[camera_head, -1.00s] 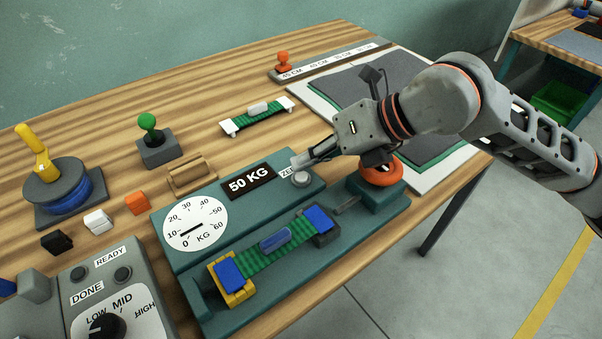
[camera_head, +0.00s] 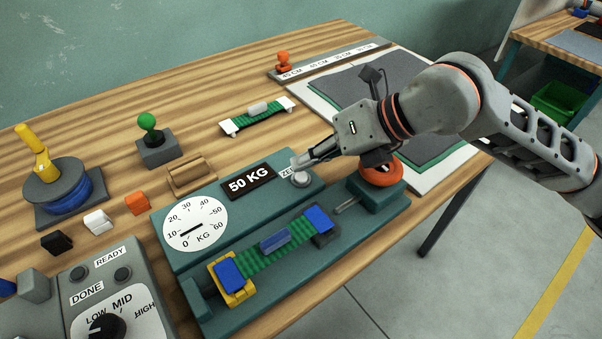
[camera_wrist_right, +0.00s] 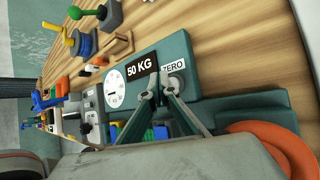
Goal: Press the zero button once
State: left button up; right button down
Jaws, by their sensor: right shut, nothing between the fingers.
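The zero button (camera_head: 301,179) is a round grey-white button on the teal tester panel (camera_head: 225,190), beside a partly covered "ZERO" label. In the right wrist view the button (camera_wrist_right: 177,82) shows beyond the fingertips, under the label. My right gripper (camera_head: 297,162) is shut and empty, its tips just above and behind the button in the head view. I cannot tell whether they touch it. The right gripper (camera_wrist_right: 160,86) also shows in the wrist view. My left gripper is not in view.
The "50 KG" display (camera_head: 248,182) and round dial (camera_head: 196,224) sit left of the button. An orange knob (camera_head: 380,175) stands to its right. A green strap in clamps (camera_head: 275,243) lies in front. The control box (camera_head: 115,300) is at the lower left.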

jog(key=shift+f, duration=0.1)
jog(key=shift+f, duration=0.3)
jog(key=shift+f, duration=0.6)
dwell(0.7)
jog(key=shift+r, duration=0.1)
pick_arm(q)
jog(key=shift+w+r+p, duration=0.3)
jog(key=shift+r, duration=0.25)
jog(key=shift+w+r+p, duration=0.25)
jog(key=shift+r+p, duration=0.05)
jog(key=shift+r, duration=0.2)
pick_arm(e)
jog(key=shift+r, duration=0.9)
